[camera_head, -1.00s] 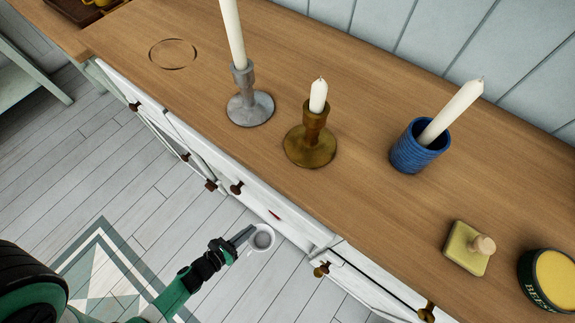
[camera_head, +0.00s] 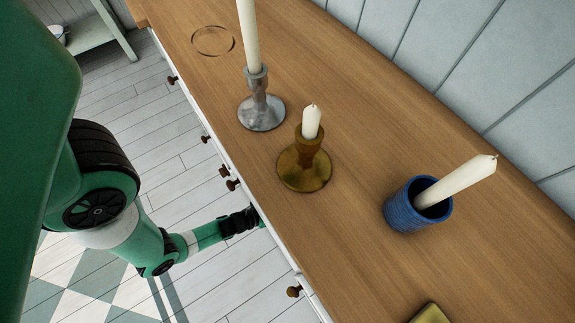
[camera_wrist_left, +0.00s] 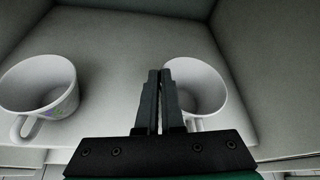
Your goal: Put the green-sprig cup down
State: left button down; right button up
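My left gripper (camera_wrist_left: 160,74) has its two fingers nearly together in the left wrist view. They overlap the left edge of a plain-looking white cup (camera_wrist_left: 205,90), and its wall appears pinched between them. This cup is upright, its handle low beside the fingers; no sprig shows on the visible side. In the head view my left wrist (camera_head: 240,221) reaches under the counter edge, which hides the fingers and cup. A second white cup (camera_wrist_left: 40,84), with a small coloured print, stands apart at the left. My right gripper is not in view.
The cups are in a pale, walled compartment (camera_wrist_left: 115,45). On the wooden counter (camera_head: 345,165) above stand a silver candlestick (camera_head: 262,112), a brass candlestick (camera_head: 304,172) and a blue ribbed pot (camera_head: 405,212) with a candle. Brown knobs line the front.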

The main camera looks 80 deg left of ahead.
pick_arm(q)
jog(key=shift+w+f, duration=0.15)
jog(key=shift+f, duration=0.8)
jog(key=shift+w+r, duration=0.1)
jog(key=shift+r, duration=0.1)
jog(key=shift+f+b, duration=0.2)
jog(key=shift+b, duration=0.1)
jog(key=c, duration=1.1)
grip_release()
jog(key=shift+o, duration=0.2)
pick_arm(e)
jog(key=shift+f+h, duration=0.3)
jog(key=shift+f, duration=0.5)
pick_arm(q)
jog(key=shift+r, duration=0.1)
